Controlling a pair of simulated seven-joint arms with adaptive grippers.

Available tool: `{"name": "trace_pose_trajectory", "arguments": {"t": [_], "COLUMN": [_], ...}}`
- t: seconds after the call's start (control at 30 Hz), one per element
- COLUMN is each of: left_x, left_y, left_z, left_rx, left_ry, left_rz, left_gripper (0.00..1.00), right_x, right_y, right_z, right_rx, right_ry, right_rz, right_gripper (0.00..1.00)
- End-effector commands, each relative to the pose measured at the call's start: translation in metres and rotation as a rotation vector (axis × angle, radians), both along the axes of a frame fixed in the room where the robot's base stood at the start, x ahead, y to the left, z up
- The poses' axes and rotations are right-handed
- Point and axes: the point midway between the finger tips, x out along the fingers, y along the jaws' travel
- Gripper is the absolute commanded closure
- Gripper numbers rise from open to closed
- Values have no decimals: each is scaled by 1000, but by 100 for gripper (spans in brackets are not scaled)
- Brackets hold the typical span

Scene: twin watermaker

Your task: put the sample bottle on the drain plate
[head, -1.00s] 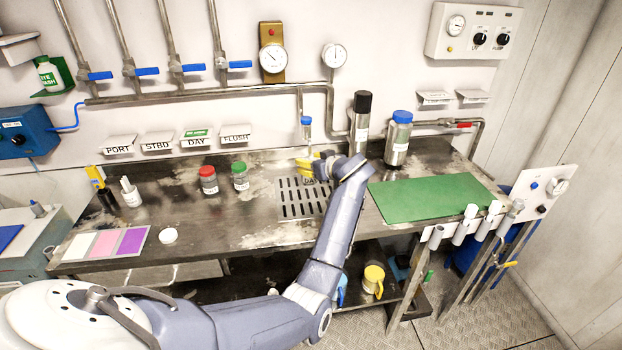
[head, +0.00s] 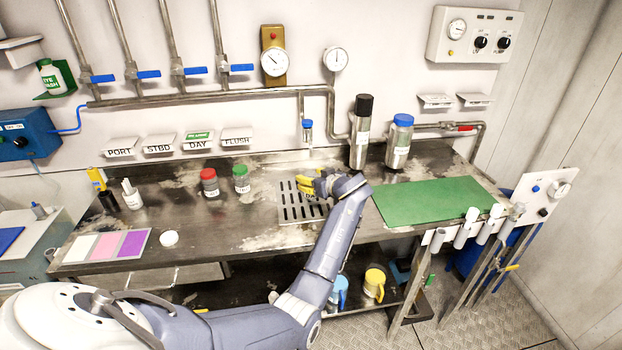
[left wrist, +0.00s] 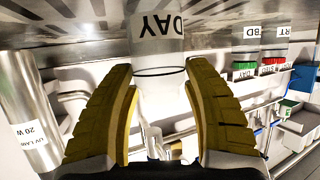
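The sample bottle (left wrist: 160,82) is clear and upright, with a DAY label. My left gripper (left wrist: 159,68) has its yellow fingers on either side of it and appears to be shut on it; the wrist picture is upside down. In the head view, my left gripper (head: 318,184) is over the slotted drain plate (head: 292,213) and partly hides the bottle (head: 309,196), whose label shows below the fingers. My right gripper is not in view.
Red-capped (head: 209,182) and green-capped (head: 241,178) bottles stand left of the plate. A black-topped cylinder (head: 360,132) and a blue-capped metal bottle (head: 399,140) stand behind right. A blue-handled tap (head: 307,126) hangs behind the plate. A green mat (head: 435,199) lies to the right.

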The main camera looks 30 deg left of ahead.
Motion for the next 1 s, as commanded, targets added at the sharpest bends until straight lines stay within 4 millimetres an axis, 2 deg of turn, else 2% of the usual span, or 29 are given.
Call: {"name": "trace_pose_trajectory", "arguments": {"t": [0.03,0.13,0.43,1.0], "left_x": [0,0,0,-26], "left_y": [0,0,0,-57], "left_z": [0,0,4,28], "left_rx": [0,1,1,-2], "left_ry": [0,0,-2,-1], "left_rz": [0,0,0,-1], "left_gripper": [44,34,34,34], "right_x": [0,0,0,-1], "right_y": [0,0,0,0], "right_z": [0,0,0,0], "right_rx": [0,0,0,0], "right_ry": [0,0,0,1], "right_rz": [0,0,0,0], "right_gripper": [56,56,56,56]}}
